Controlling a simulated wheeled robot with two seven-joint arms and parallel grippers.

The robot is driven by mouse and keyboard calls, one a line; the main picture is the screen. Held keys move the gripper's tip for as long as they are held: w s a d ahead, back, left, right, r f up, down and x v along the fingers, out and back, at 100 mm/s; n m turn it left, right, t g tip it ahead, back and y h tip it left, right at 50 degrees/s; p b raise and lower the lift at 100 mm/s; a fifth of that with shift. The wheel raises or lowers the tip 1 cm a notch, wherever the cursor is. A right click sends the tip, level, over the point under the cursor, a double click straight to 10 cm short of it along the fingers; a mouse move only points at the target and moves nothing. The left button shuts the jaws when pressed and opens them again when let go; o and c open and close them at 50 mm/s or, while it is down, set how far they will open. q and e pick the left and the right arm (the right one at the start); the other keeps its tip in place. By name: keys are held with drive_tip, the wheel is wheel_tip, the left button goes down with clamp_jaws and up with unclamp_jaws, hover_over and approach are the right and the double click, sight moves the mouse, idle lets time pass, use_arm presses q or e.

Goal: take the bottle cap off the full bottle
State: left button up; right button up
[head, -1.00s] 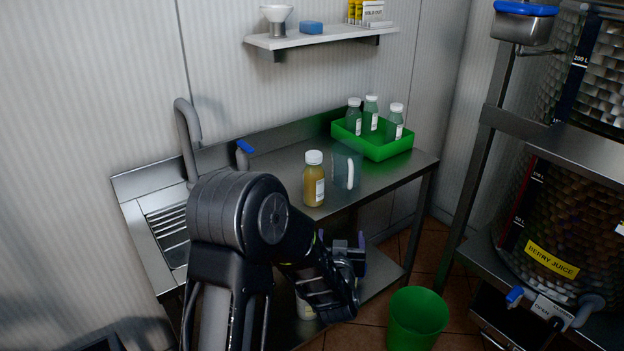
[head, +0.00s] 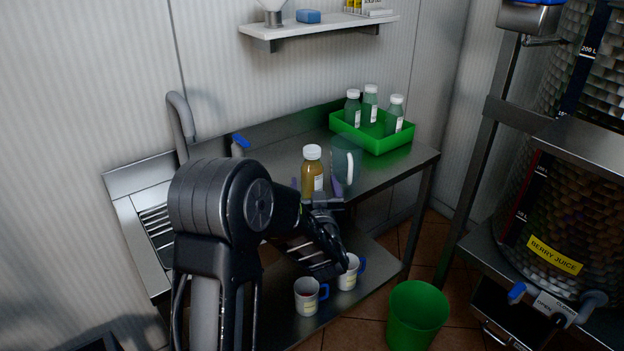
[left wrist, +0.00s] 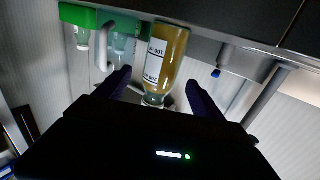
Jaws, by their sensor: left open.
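The full bottle (head: 312,176) holds amber juice and stands upright near the front edge of the steel counter. Its white bottle cap (head: 312,152) is on its neck. My left gripper (head: 317,187) is open in front of the bottle's lower part, its purple fingers to either side in the picture. In the left wrist view, which is upside down, the bottle (left wrist: 168,55) shows between the two spread fingers (left wrist: 159,78), with its neck toward my palm's side of the picture. I cannot tell whether a finger touches it. My right gripper is not in view.
A clear jug (head: 345,163) with a white handle stands close right of the bottle. A green tray (head: 375,144) with 3 capped bottles is behind. Two mugs (head: 306,296) stand on the lower shelf. A green bin (head: 417,316) is on the floor. A wall shelf (head: 318,33) hangs above.

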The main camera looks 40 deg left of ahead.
sight(313, 179)
use_arm(q)
drive_tip(key=shift+p+x, duration=0.6)
drive_tip(key=shift+x, duration=2)
clamp_jaws()
drive_tip(key=shift+r, duration=0.15)
